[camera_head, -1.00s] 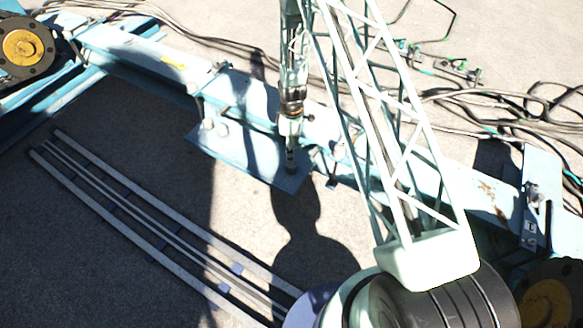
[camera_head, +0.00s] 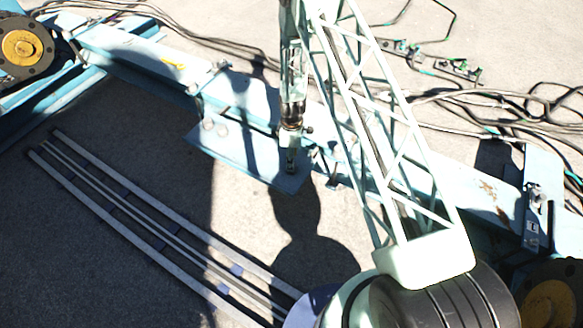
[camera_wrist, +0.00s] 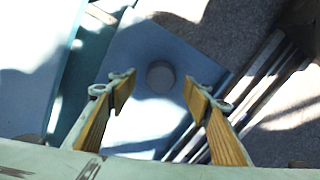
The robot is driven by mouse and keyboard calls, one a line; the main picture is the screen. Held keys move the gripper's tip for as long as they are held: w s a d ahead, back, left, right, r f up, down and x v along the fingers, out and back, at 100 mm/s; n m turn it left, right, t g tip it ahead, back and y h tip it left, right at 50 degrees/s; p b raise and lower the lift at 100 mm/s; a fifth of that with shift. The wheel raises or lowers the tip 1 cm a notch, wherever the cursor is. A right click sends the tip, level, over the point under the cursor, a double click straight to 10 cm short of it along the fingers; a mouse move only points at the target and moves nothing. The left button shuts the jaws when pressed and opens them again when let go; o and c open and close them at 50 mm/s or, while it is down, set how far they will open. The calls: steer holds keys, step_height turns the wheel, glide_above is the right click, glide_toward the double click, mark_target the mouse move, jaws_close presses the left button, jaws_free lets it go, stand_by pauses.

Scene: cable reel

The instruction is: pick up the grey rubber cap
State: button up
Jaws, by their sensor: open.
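The grey rubber cap (camera_wrist: 160,76) is a small round dark-grey piece on the light-blue plate (camera_wrist: 127,45). In the wrist view it shows between and slightly beyond the fingertips of my gripper (camera_wrist: 160,84). The two wood-coloured fingers stand apart, one on each side, with gaps to the cap. My gripper is open and empty. In the head view my gripper (camera_head: 291,163) hangs over the plate near its front corner. The cap cannot be made out clearly there. I cannot tell the exact height of the fingertips above it.
A blue steel beam (camera_head: 478,197) with bolts and brackets runs behind the plate. Long pale metal strips (camera_head: 130,203) lie on the ground at the left front. Loose cables (camera_head: 480,100) lie at the back right.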

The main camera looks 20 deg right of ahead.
steer(key=shift+a+f+b, duration=0.15)
steer(key=shift+f+b, duration=0.55)
steer(key=shift+f, duration=1.9)
steer(key=shift+c, duration=0.2)
steer(key=c, duration=0.9)
